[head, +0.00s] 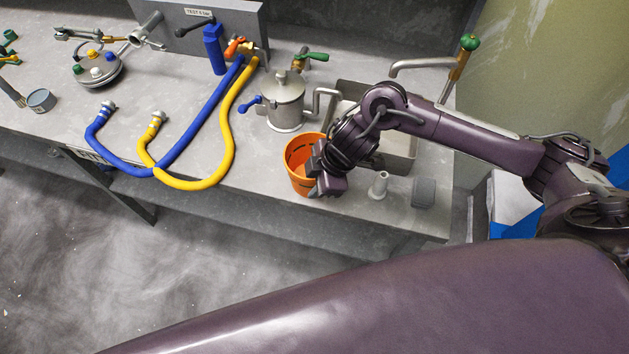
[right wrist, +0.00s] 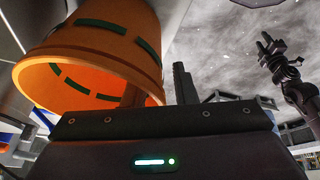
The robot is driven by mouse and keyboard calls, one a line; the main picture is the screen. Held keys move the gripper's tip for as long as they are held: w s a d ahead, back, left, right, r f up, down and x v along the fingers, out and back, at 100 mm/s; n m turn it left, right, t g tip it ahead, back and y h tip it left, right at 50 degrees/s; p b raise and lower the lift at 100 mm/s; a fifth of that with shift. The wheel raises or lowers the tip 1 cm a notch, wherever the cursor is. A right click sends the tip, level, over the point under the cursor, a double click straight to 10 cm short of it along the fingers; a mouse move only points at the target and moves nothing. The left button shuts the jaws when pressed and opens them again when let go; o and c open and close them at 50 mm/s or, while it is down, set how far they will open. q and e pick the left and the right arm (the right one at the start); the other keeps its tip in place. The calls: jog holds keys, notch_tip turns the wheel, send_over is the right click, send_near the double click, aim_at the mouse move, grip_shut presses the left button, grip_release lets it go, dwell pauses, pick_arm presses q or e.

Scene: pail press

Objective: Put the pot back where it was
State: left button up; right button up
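The orange pail (head: 300,184) stands at the bench's front edge, its mouth facing up. It has dark dashes around its side and also fills the upper left of the right wrist view (right wrist: 95,50). My right gripper (head: 322,170) is at the pail's right side. In the right wrist view one finger is inside the rim and the other outside, with a gap between the outer finger and the wall. A lidded metal pot (head: 284,110) with a blue-handled tap stands behind the pail. My left gripper (right wrist: 275,50) shows small in the right wrist view; its opening is unclear.
A sink (head: 398,155) with a tap lies right of the pail. A small pale fitting (head: 378,186) and a grey block (head: 424,192) stand at the front right. Blue (head: 198,125) and yellow (head: 230,130) hoses lie to the left. A grey tin (head: 41,100) stands far left.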

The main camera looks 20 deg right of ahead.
jog(key=v, duration=1.2)
